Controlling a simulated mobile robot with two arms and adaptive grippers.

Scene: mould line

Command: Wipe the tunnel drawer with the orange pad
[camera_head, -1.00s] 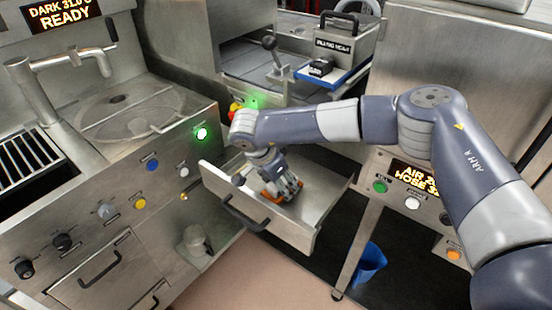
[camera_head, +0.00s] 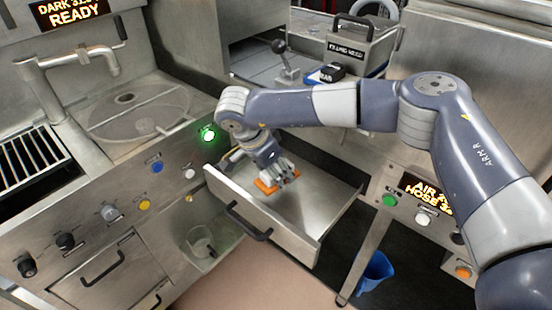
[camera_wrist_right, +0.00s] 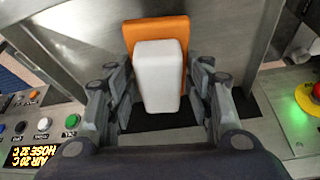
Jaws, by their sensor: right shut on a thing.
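The tunnel drawer (camera_head: 325,200) is pulled open below the counter in the head view, its steel floor mostly bare. The orange pad (camera_head: 266,187) is inside the drawer's outline, toward its left side. In the wrist view the orange pad (camera_wrist_right: 156,32) carries a pale grip block (camera_wrist_right: 159,75). My right gripper (camera_head: 280,178) is shut on this block, with a finger on each side in the wrist view. I cannot tell whether the pad touches the drawer floor. My left gripper is in neither view.
A sink and control panel with knobs and a lit green button (camera_head: 208,136) stand at the left. A panel with buttons (camera_head: 423,219) is at the right. A blue container (camera_head: 375,272) sits low below it. A black lever (camera_head: 279,47) rises behind the drawer.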

